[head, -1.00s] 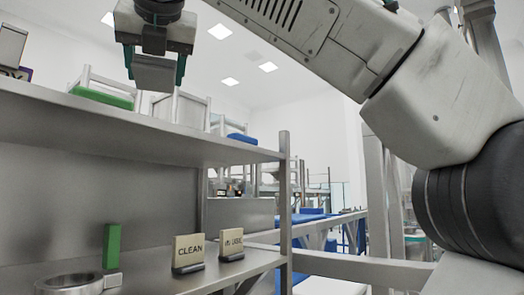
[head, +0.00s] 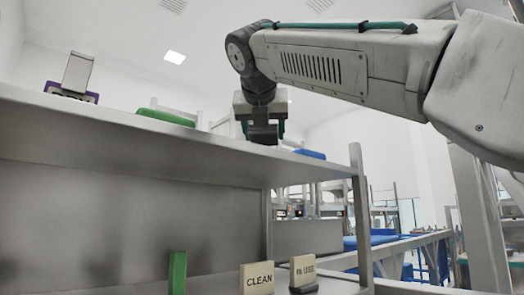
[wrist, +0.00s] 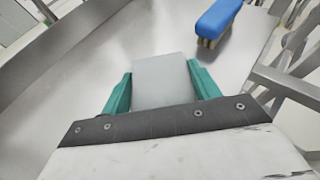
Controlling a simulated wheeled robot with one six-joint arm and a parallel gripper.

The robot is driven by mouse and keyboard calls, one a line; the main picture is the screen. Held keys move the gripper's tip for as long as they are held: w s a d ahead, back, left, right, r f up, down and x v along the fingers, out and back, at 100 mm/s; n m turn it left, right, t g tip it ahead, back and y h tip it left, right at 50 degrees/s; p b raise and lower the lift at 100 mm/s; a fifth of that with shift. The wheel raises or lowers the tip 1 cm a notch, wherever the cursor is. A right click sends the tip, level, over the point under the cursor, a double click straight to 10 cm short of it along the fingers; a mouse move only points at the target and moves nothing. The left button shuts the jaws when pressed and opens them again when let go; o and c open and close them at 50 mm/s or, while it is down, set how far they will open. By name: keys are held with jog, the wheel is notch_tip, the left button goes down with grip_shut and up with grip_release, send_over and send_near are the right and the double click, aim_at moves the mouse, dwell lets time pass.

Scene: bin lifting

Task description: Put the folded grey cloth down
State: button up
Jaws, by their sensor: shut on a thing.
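My gripper (head: 263,128) is over the upper metal shelf, toward its right end. It is shut on the folded grey cloth (wrist: 160,80), a flat light-grey block between the two teal fingers in the wrist view. In the head view the cloth (head: 263,137) shows as a darker block below the gripper, close above the shelf's front edge line. I cannot tell whether it touches the shelf surface (head: 200,148).
A blue brush (wrist: 219,20) lies ahead and right of the cloth; it also shows in the head view (head: 310,154). A green object (head: 166,117) and a purple-based stand (head: 72,94) are further left.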

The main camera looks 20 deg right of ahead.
aim_at(261, 136)
jog(key=w, duration=0.3)
jog(key=shift+d+f, duration=0.2)
jog(key=shift+f, duration=1.65)
jog(key=shift+f, duration=0.15)
jog(key=o, duration=1)
